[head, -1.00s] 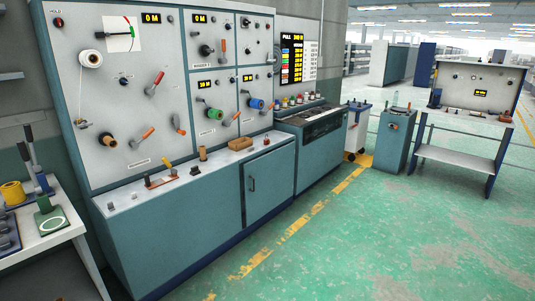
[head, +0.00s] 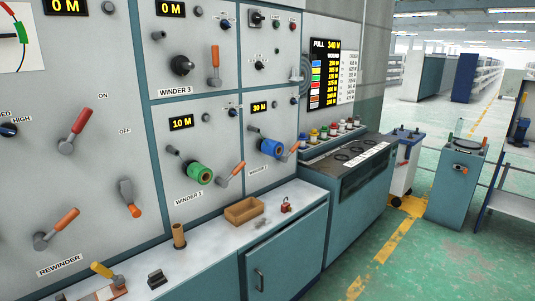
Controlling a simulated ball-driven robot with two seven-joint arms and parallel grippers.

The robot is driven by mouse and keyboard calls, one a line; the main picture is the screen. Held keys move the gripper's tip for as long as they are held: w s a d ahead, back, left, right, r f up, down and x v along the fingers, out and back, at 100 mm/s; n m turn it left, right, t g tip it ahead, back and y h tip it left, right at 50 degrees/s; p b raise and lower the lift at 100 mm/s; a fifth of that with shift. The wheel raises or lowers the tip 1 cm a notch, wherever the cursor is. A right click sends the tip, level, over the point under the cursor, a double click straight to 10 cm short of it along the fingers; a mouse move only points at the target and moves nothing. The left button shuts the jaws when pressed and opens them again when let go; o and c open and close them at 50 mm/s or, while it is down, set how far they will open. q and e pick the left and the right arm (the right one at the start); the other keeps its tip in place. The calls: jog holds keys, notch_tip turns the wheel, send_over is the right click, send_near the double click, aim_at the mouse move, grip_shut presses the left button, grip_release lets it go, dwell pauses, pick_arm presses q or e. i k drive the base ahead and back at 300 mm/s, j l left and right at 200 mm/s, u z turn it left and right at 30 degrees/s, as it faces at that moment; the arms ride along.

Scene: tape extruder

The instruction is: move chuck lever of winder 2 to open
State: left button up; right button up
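The winder panels sit on the wall cabinet, in the middle of the head view. The lower right panel holds a blue spool (head: 270,149), and its small label (head: 258,170) is too blurred to read surely. Its orange-handled lever (head: 290,153) is just right of the spool, tilted up to the right and partly overlapped by it. The lower left panel has a green spool (head: 199,173) and an orange lever (head: 231,174) also tilted up to the right. The panel labelled winder 3 has an upright orange lever (head: 214,66). Neither gripper is in view.
The cabinet's ledge (head: 215,238) juts out below the panels and carries a brown box (head: 244,211) and a cardboard tube (head: 179,236). A low console (head: 350,165) stands to the right. Green floor (head: 420,265) is free at lower right.

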aim_at(284, 159)
jog(key=i+l, duration=0.75)
jog(key=i+u, duration=0.05)
